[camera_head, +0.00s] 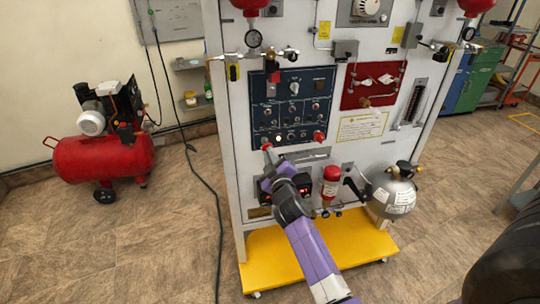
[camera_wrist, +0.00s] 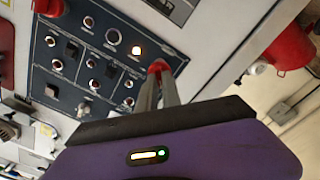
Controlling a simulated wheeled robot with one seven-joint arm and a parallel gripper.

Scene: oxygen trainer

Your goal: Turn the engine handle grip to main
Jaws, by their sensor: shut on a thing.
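The blue control panel (camera_head: 292,107) is on the front of the white trainer cabinet. A red handle grip (camera_head: 266,146) is at its lower left corner, and my gripper (camera_head: 269,152) meets it from below. In the wrist view my gripper (camera_wrist: 160,82) is shut on this red handle grip (camera_wrist: 159,66), whose red end shows at the fingertips. I take it to be the engine handle grip; the labels are too small to read. A second red handle grip (camera_head: 319,137) is at the panel's lower right. The fingers hide part of the held grip.
A lit button (camera_wrist: 137,50) is close beside the held grip. A red panel (camera_head: 371,85) is to the right, with a red cylinder (camera_head: 331,183) and a grey tank (camera_head: 390,193) lower down. A red compressor (camera_head: 105,150) stands at left. The floor between is clear except for a black cable.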

